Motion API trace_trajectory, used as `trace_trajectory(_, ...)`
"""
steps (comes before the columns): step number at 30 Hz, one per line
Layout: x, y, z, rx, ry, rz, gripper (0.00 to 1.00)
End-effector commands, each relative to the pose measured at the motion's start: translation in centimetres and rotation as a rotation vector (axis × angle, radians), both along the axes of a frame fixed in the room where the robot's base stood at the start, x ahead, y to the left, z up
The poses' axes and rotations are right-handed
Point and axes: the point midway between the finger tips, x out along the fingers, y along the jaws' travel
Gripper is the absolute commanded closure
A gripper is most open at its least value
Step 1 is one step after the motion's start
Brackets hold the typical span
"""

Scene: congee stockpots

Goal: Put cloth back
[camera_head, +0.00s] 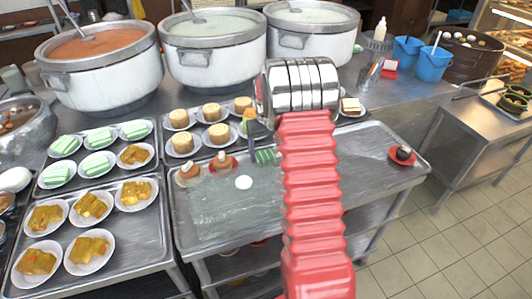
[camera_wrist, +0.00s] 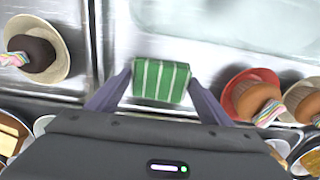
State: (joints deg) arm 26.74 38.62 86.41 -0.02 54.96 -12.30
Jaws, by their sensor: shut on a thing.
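The cloth (camera_wrist: 161,81) is a green block with white stripes, seen in the wrist view between the two dark fingers of my gripper (camera_wrist: 160,79). The fingers are shut on its two sides. In the head view the cloth (camera_head: 264,157) shows just left of my red arm, over the steel table (camera_head: 380,180). Most of my gripper is hidden there behind the arm. I cannot tell whether the cloth touches the table. A glossy, wet-looking patch (camera_head: 215,215) lies on the table left of the arm; it also shows in the wrist view (camera_wrist: 235,20).
Small cakes on saucers (camera_head: 188,174) stand close left of the cloth; another cake (camera_head: 403,154) sits at the table's right end. A white disc (camera_head: 244,182) lies near the patch. Plated buns (camera_head: 212,112) and large stockpots (camera_head: 105,72) stand behind. The right half is mostly bare.

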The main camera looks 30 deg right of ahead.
Motion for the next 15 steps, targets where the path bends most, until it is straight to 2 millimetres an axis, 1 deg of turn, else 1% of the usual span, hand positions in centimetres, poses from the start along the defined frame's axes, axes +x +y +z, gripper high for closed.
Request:
trace_trajectory(1, -0.02, 0.01, -0.15, 0.0, 0.001, 0.0, 0.47)
trace_trajectory(2, -0.02, 0.01, -0.18, 0.0, 0.001, 0.0, 0.26)
trace_trajectory(3, -0.01, 0.01, -0.15, 0.0, 0.001, 0.0, 0.23)
trace_trajectory(9, -0.01, 0.01, -0.14, 0.0, 0.001, 0.0, 0.09)
trace_trajectory(15, -0.01, 0.01, -0.14, 0.0, 0.001, 0.0, 0.08)
